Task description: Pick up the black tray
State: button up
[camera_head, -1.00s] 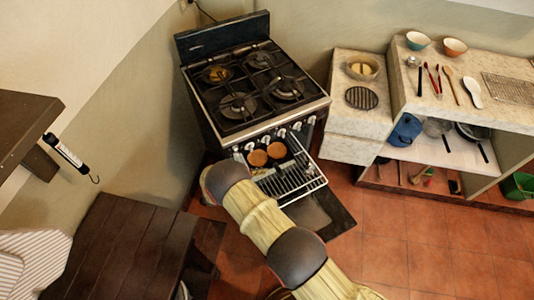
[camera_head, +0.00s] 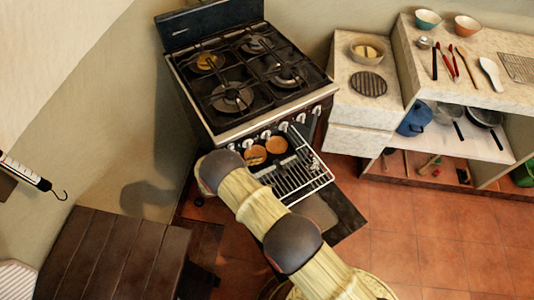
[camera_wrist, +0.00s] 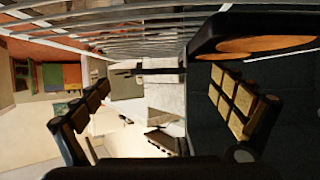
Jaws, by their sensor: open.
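The black tray shows in the wrist view (camera_wrist: 275,24) at the upper right, dark with a rounded edge. Two round orange-brown pieces (camera_wrist: 222,55) lie on it. In the head view these round pieces (camera_head: 276,146) sit at the open oven front, and the tray is hard to make out there. My gripper (camera_wrist: 163,88) is open, with its padded fingers apart and nothing between them. The right finger is close to the tray's edge in the picture; contact cannot be told. In the head view my arm hides the gripper.
A wire rack (camera_head: 302,176) sticks out of the oven, over the lowered door (camera_head: 340,212). The stove (camera_head: 245,80) stands above. A dark wooden table (camera_head: 110,255) is at lower left. Counters (camera_head: 365,110) stand at right, with open tiled floor (camera_head: 420,250) before them.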

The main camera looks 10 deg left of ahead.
aim_at(279, 169)
jog(key=b+x, duration=0.1)
jog(key=x, duration=0.6)
jog(key=shift+d+f+b, duration=0.1)
jog(key=shift+b, duration=0.2)
jog(key=shift+c, duration=0.2)
jog(key=c, duration=1.5)
jog(key=shift+o, duration=0.2)
